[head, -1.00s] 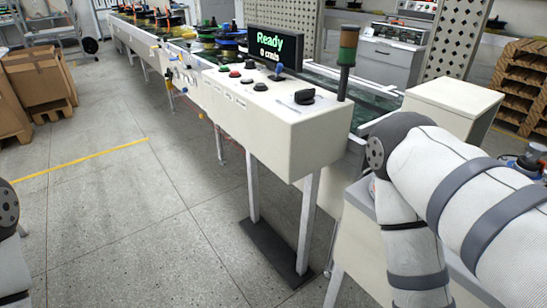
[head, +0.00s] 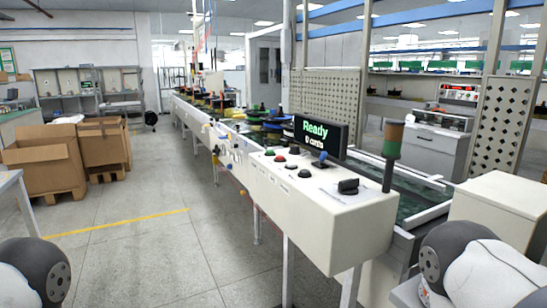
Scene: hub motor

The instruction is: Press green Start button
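The white control box (head: 318,214) stands at the near end of the conveyor line, right of the middle in the head view. Only rounded parts of my arms show at the lower left and lower right corners. Neither gripper is in view.
Cardboard boxes (head: 45,165) sit at the left. The grey floor with a yellow line (head: 140,220) is open left of the conveyor.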

